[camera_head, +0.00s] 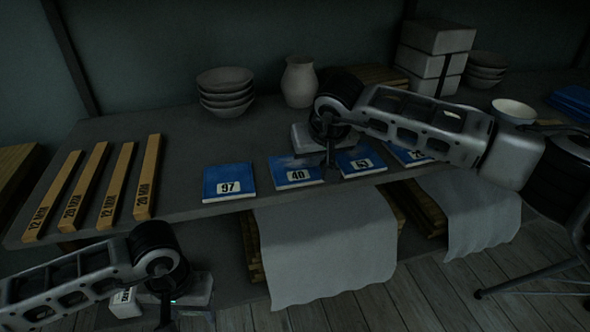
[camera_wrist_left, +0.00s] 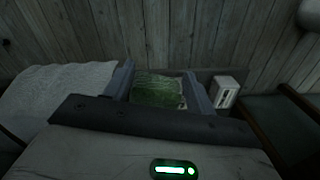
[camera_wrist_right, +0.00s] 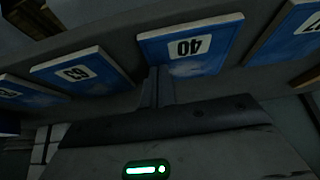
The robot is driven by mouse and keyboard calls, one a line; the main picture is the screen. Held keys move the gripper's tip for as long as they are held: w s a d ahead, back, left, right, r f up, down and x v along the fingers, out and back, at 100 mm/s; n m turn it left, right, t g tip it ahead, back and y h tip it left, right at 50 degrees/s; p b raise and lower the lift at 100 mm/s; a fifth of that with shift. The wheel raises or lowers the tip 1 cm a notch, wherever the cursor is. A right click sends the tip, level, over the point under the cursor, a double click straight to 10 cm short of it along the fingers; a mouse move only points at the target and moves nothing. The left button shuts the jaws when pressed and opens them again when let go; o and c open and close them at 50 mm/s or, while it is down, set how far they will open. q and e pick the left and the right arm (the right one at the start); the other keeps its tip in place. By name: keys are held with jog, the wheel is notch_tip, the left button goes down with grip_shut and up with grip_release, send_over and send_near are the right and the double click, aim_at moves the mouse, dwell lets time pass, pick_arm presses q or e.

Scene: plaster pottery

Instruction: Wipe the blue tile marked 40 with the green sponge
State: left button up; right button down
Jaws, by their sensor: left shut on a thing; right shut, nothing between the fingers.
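The blue tile marked 40 (camera_head: 281,176) lies on the grey table between the tiles marked 97 and 63, with whitish smears on its face. It also shows in the right wrist view (camera_wrist_right: 205,62). My right gripper (camera_head: 331,164) is shut and empty, its tips over the tiles at the right side of tile 40. In the right wrist view its tips (camera_wrist_right: 160,82) are beside that tile's edge. My left gripper (camera_head: 188,316) is low in front of the table. In the left wrist view it is shut on the green sponge (camera_wrist_left: 156,88); the head view hides the sponge.
Tile 97 (camera_head: 229,188), tile 63 (camera_head: 352,168) and a further blue tile (camera_head: 404,155) share the row. Wooden bars (camera_head: 147,176) lie left. Bowls (camera_head: 226,101) and a vase (camera_head: 299,82) stand behind. A small white labelled block (camera_head: 124,304) is near my left gripper.

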aim_at(314, 169)
jog(key=shift+r+p, duration=1.55)
jog(key=shift+r, duration=1.45)
jog(key=shift+r, duration=0.1)
